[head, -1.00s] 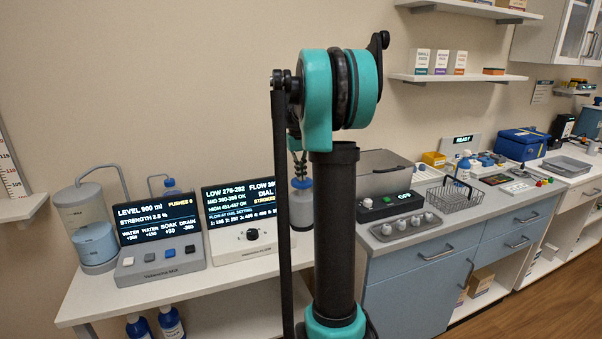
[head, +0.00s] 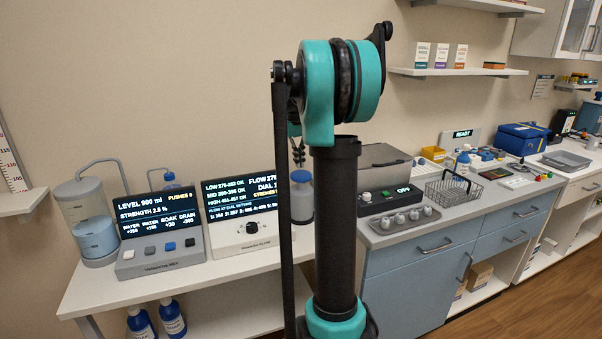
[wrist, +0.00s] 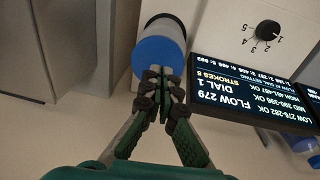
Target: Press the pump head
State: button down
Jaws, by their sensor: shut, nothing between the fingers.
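The pump unit is a pale cylinder with a round blue top (wrist: 158,57) in the wrist view. In the head view it stands as a pale bottle (head: 302,206) with a blue top, partly hidden behind my arm. My gripper (wrist: 164,76) is shut and empty; its fingertips overlap the near edge of the blue top in the wrist view. In the head view the dark fingers (head: 298,154) are just above the bottle's top. I cannot tell whether they touch it. The flow screen (wrist: 255,88) reads FLOW 279, DIAL 1, and LOW, MID and HIGH each show OK.
The flow dial (wrist: 268,30) sits beside the screen. A mixing console (head: 160,245) with several buttons stands left on the white bench, by a blue-and-clear tank (head: 95,238). A grey tray (head: 403,228) and wire basket (head: 452,190) are on the right counter.

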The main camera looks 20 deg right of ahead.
aim_at(298, 175)
notch_tip(298, 175, up, 8)
jog(key=shift+s+a, duration=0.15)
jog(key=shift+a, duration=0.2)
jog(key=shift+f, duration=0.1)
dwell(0.5)
